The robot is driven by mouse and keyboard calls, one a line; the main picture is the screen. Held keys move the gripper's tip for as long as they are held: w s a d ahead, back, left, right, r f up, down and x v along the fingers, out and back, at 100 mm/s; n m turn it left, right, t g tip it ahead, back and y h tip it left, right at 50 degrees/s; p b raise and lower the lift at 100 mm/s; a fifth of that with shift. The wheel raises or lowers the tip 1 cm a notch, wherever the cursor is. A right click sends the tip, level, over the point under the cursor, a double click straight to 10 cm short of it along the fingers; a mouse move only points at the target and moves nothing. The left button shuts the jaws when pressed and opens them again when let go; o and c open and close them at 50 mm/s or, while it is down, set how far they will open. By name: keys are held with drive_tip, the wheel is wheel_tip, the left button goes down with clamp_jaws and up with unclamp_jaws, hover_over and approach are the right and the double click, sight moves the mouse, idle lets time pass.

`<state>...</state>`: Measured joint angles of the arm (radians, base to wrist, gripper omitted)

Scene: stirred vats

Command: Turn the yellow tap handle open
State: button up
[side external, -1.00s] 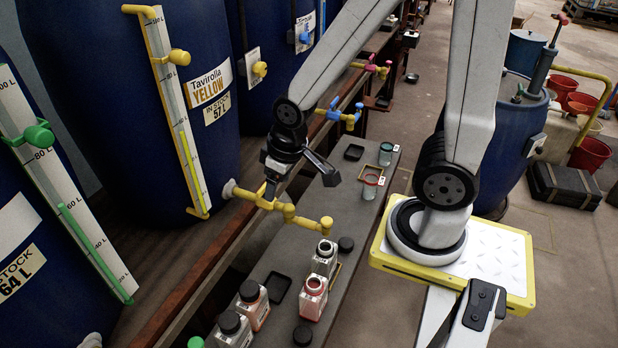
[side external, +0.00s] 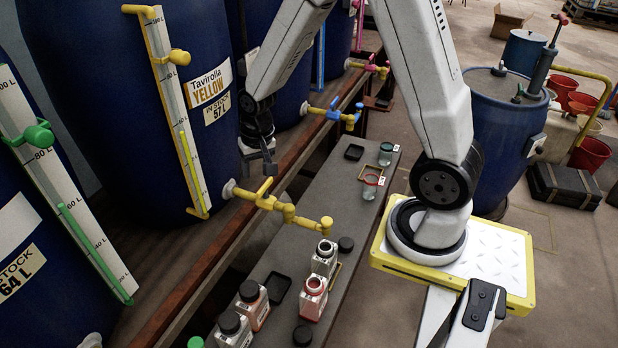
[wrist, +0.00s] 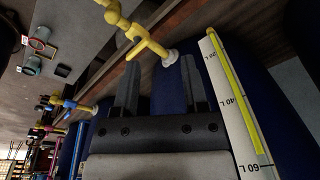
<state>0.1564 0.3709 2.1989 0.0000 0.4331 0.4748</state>
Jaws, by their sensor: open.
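The yellow tap (side external: 290,213) sticks out from the foot of the blue vat labelled Tavirolla Yellow (side external: 150,110), its spout end over the grey bench. Its yellow handle (side external: 264,188) is a short lever on top of the pipe near the vat, tilted up in the side view. My gripper (side external: 258,162) is open and empty, above the handle and close to the vat, apart from the tap. In the wrist view the two dark fingers (wrist: 161,88) stand apart, and the tap handle (wrist: 138,49) lies beyond their tips.
A yellow-marked level gauge (side external: 178,110) runs down the vat's front. Several bottles (side external: 313,298) and black lids stand on the bench (side external: 345,195) below the spout. A blue tap (side external: 335,114) and a pink tap (side external: 368,67) are farther back. The wooden ledge (side external: 215,240) runs under the vats.

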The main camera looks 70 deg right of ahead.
drive_tip(key=w+d+f+m, duration=0.5)
drive_tip(key=d, duration=0.1)
drive_tip(key=m+g, duration=0.2)
drive_tip(key=m, duration=0.4)
hover_over(264, 184)
wheel_tip(264, 184, down, 7)
drive_tip(key=shift+s+f, duration=0.1)
drive_tip(key=shift+f, duration=3.85)
clamp_jaws()
